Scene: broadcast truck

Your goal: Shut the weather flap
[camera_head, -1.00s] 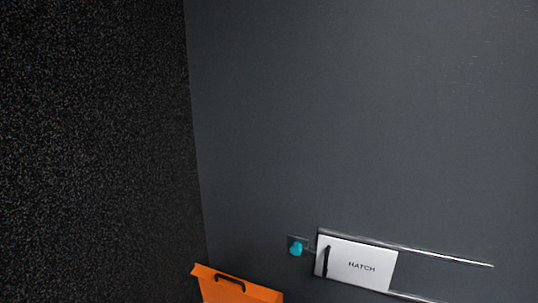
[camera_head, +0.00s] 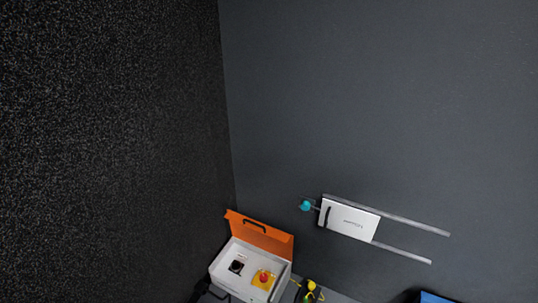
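An orange flap with a dark handle (camera_head: 259,234) stands raised at the back edge of a white open box (camera_head: 228,269) at the bottom of the head view. Inside the box are a red button on a yellow base (camera_head: 263,279) and a small black part (camera_head: 236,266). No thing in view is labelled as the weather flap; the orange flap is the only hinged-looking cover I see. Neither of my grippers shows in the head view.
A white sliding hatch plate (camera_head: 349,219) with a black handle sits between two metal rails on the grey wall (camera_head: 380,100). A teal knob (camera_head: 305,205) is left of it. A yellow-and-black item (camera_head: 311,291) stands right of the box. A blue-screened object (camera_head: 434,298) is partly cut off.

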